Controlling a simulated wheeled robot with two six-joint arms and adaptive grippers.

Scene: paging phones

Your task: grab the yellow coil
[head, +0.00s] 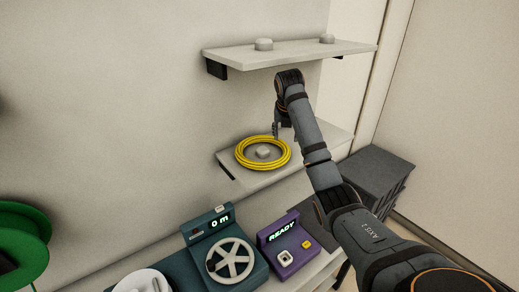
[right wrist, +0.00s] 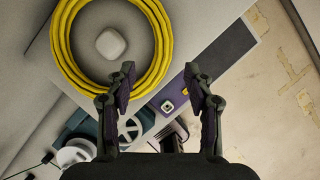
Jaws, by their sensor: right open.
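The yellow coil (head: 262,153) lies flat on the lower wall shelf (head: 230,172), around a small white peg (head: 263,152). In the head view my right gripper (head: 280,132) is at the coil's right rear side, partly hidden by my own arm. In the right wrist view the coil (right wrist: 72,62) shows at the upper left with the peg (right wrist: 111,44) inside it. There the right gripper (right wrist: 158,75) is open and empty, its left fingertip close to the coil's lower right edge. I cannot tell whether they touch. My left gripper is not in view.
An upper shelf (head: 290,54) with two white pegs hangs above. Below stand a teal device (head: 190,250) with a handwheel (head: 230,260) and a purple device (head: 286,258) reading READY. A green reel (head: 22,240) is at the left, a dark grey stack (head: 375,172) at the right.

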